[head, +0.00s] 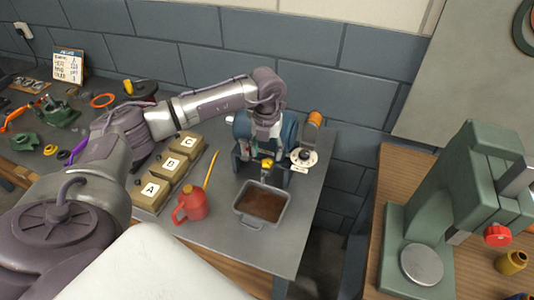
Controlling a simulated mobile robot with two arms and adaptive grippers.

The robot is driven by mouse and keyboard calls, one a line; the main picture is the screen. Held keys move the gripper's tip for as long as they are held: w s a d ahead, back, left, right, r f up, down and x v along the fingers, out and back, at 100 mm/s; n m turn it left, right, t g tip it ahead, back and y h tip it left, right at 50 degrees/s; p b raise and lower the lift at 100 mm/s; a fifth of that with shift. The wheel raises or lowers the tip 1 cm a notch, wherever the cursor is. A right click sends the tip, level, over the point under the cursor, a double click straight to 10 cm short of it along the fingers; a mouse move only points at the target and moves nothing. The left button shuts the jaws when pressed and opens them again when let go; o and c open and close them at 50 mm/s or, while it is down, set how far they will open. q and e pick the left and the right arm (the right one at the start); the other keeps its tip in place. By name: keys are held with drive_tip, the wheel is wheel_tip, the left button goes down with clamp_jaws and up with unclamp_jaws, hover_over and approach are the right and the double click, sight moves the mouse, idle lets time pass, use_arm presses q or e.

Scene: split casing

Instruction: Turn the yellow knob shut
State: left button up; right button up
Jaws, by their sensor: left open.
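The yellow knob (267,163) is small in the head view, low on the front of a blue-grey casing (288,132) that stands on the metal bench. My left arm reaches in from the left and bends down over the casing. My left gripper (264,146) points down just above the knob and is open. The gripper and wrist hide part of the casing. I cannot tell whether the fingers touch the knob. My right gripper is not in view.
A grey pan (241,217) of brown liquid sits below the knob. A red oil can (190,206) with a yellow spout stands to its left, near boxes A, B and C (188,144). A white dial (304,158) is right of the knob. A green press (468,190) stands far right.

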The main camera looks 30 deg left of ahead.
sight(267, 161)
use_arm(q)
drive_tip(key=shift+f+p, duration=0.35)
drive_tip(key=shift+f, duration=1.35)
clamp_jaws()
